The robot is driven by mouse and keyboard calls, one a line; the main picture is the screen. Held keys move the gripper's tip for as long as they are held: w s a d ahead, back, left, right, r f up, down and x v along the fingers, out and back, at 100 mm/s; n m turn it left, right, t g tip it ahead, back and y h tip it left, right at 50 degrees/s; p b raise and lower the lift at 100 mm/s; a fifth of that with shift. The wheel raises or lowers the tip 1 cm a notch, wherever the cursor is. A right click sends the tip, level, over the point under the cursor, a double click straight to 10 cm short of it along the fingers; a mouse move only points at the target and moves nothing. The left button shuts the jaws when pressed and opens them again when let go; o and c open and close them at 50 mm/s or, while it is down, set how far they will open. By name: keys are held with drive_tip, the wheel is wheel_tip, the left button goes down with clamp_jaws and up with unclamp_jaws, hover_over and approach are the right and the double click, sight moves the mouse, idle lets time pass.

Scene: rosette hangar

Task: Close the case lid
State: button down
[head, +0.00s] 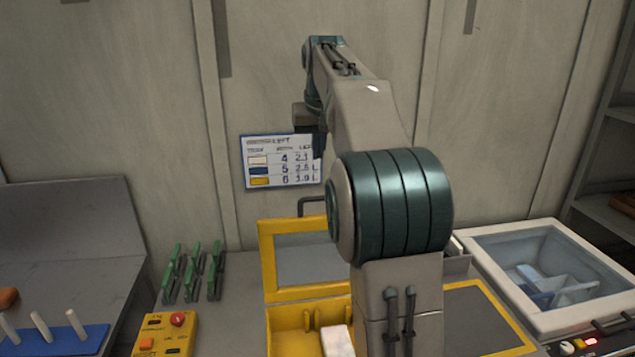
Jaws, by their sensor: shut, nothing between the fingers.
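The yellow case (288,318) stands on the bench at the bottom centre, partly hidden behind my arm. Its lid (267,258) is open and stands up at the back of the case, with a yellow frame around a grey inner panel. A dark handle (308,200) shows at the lid's upper edge. A white block (337,341) is in or at the front of the case. My gripper (318,150) hangs down from the raised arm, above the lid and apart from it. It is shut and empty. My arm hides the right part of the lid and case.
Green clips (193,272) stand in rows left of the case, behind a yellow control box (165,335). A blue peg board (62,341) is far left. A white bin with a clear top (545,270) is right. A yellow-edged dark panel (480,318) lies between. A chart (265,160) hangs behind.

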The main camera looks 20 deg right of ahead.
drive_tip(key=a+x, duration=0.1)
drive_tip(key=x, duration=0.9)
drive_tip(key=s+p, duration=0.1)
drive_tip(key=s, duration=0.3)
drive_tip(key=shift+r, duration=0.15)
drive_tip(key=shift+s, duration=0.1)
drive_tip(key=shift+a, duration=0.1)
